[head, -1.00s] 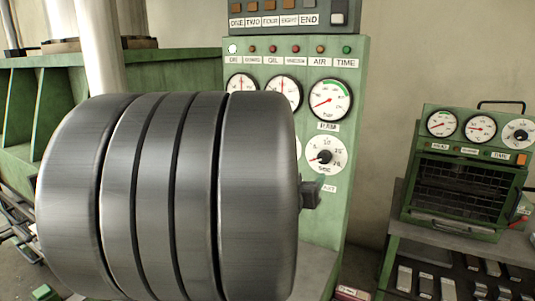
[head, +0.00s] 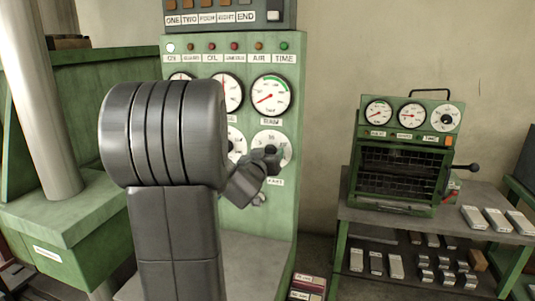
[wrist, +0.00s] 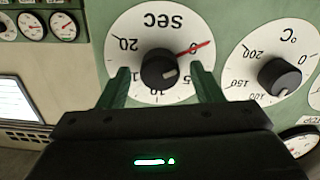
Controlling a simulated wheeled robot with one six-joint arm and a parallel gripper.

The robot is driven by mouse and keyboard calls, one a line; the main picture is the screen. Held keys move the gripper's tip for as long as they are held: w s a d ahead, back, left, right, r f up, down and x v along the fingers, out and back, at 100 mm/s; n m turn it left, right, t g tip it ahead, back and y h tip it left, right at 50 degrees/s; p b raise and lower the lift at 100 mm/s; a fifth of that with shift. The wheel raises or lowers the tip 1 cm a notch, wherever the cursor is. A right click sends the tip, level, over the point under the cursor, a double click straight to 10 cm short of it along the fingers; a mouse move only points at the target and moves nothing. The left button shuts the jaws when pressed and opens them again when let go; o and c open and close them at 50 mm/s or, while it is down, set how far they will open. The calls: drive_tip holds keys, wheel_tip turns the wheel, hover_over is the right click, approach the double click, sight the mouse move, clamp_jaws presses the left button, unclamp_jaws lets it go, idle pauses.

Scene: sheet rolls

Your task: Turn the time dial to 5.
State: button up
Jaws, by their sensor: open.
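The time dial, a white disc marked SEC (wrist: 150,25) with a black knob (wrist: 163,69), appears upside down in the wrist view. Its red pointer runs to the upper right. The 20 is at the left and the 5 at the lower right; other numbers are partly hidden. My gripper (wrist: 158,70) is open, its two green fingers on either side of the knob with gaps visible; I cannot tell whether they touch the disc. In the head view my gripper (head: 269,158) is in front of the dial (head: 285,140) and covers much of it.
A °C dial (wrist: 247,72) with its own black knob is close beside the time dial. A green oven (head: 400,177) stands on a side table (head: 362,212) at the right, with metal blocks. My arm hides part of the panel.

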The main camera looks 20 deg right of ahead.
drive_tip(key=shift+w+d, duration=0.2)
drive_tip(key=shift+w, duration=0.05)
drive_tip(key=c, duration=1)
drive_tip(key=m+b, duration=0.5)
drive_tip(key=m, duration=0.6)
drive_tip(key=shift+m, duration=0.4)
